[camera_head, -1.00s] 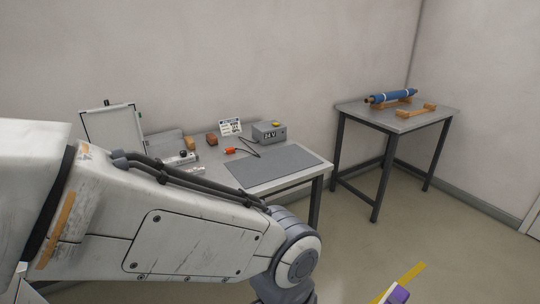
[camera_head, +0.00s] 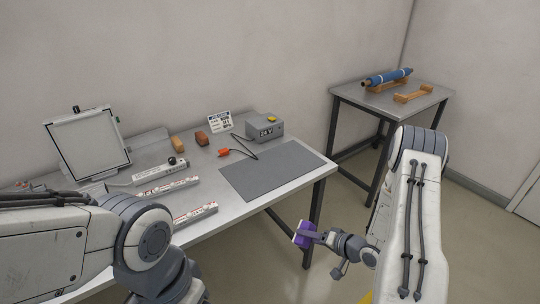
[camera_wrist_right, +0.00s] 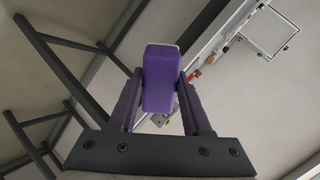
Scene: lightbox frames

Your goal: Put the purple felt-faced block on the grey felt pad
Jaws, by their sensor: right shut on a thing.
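The purple block (camera_head: 303,234) has a pale face on its left side in the head view. My right gripper (camera_head: 312,236) is shut on it and holds it in the air off the table's front right corner, apart from the table. In the right wrist view the purple block (camera_wrist_right: 161,80) sits between the two fingers of my right gripper (camera_wrist_right: 161,100). The grey felt pad (camera_head: 270,170) lies flat and bare on the right part of the table. My left arm shows at the lower left of the head view, but its gripper is out of view.
The table (camera_head: 217,178) carries a grey power box (camera_head: 265,129), an orange clip (camera_head: 224,152) with a cable, a lightbox panel (camera_head: 87,144) and several white strips (camera_head: 165,185). A second table (camera_head: 376,101) with a blue roller (camera_head: 387,77) stands behind at right.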

